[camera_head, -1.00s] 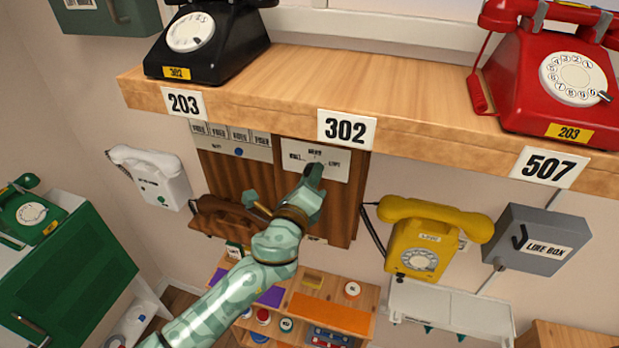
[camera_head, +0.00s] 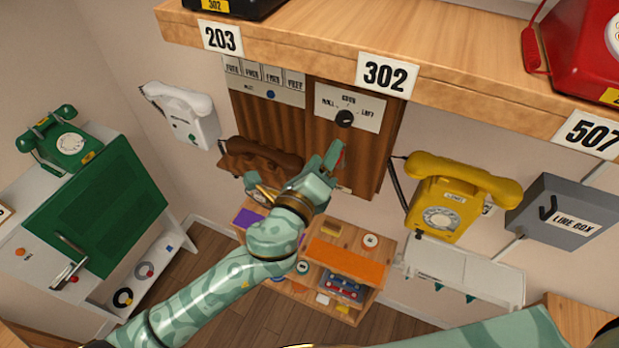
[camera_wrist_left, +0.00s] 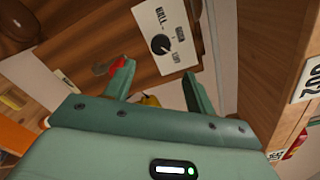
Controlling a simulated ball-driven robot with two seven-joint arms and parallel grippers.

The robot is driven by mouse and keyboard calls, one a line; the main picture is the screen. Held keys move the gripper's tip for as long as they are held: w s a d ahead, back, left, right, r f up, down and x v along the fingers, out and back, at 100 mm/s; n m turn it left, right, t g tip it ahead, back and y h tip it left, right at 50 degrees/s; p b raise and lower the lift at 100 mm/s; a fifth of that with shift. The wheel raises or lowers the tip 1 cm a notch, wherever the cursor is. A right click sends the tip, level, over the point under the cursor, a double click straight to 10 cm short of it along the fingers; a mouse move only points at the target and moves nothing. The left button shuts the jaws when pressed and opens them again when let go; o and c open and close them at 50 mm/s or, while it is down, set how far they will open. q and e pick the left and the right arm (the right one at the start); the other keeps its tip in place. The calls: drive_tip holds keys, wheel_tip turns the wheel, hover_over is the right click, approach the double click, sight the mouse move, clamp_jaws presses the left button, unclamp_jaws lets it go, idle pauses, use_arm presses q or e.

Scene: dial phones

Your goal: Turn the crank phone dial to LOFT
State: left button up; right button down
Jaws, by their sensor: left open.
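The crank phone's dial is a round black knob (camera_head: 344,118) on a white label plate (camera_head: 362,100) reading HALL, a middle word too small to read surely, and LOFT. The plate is on a dark wooden wall panel (camera_head: 384,150). Its pointer seems turned to the right, towards LOFT, but the mark is small. My left gripper (camera_head: 335,158) is open and empty, below the knob and apart from it. In the left wrist view the knob (camera_wrist_left: 160,45) shows ahead, between the open fingers (camera_wrist_left: 160,72). My right gripper is out of view.
A wooden shelf (camera_head: 300,52) juts out above the panel. A brown handset (camera_head: 262,153) is left of my gripper. A yellow phone (camera_head: 445,200) and grey line box (camera_head: 565,215) are to the right. A low wooden unit (camera_head: 372,308) stands below.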

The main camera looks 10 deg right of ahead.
use_arm(q)
drive_tip(key=v, duration=0.6)
drive_tip(key=shift+s+b, duration=0.2)
drive_tip(key=shift+b, duration=0.1)
drive_tip(key=shift+a, duration=0.1)
